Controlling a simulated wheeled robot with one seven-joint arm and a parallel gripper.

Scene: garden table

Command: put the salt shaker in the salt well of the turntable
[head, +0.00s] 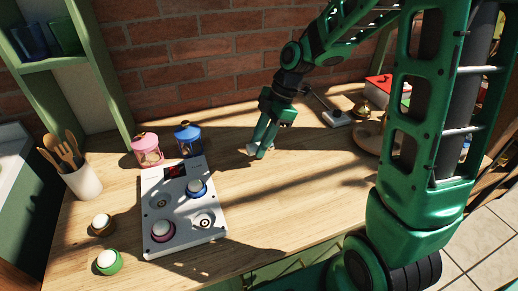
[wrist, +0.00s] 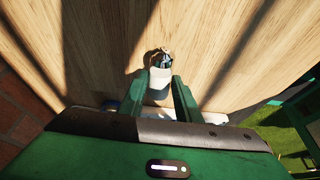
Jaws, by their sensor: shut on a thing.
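My gripper (head: 262,148) is low over the middle of the table, with its fingers closed on a small pale shaker. In the wrist view the shaker (wrist: 159,82) sits between the two green fingers, its whitish body nearest me and its shiny metal top pointing away. It looks like the salt shaker; no label is readable. In the head view only a pale bit shows at the fingertips, and I cannot tell whether it touches the table. A round wooden piece (head: 369,138), perhaps the turntable, is at the right, partly hidden behind my arm. Its wells cannot be made out.
A white panel (head: 182,222) with blue-ringed and pink-ringed knobs lies left of my gripper. Pink (head: 147,150) and blue (head: 188,140) lanterns stand behind it. A utensil cup (head: 82,181) is far left. A red-topped box (head: 380,86) is at back right. Bare table surrounds my gripper.

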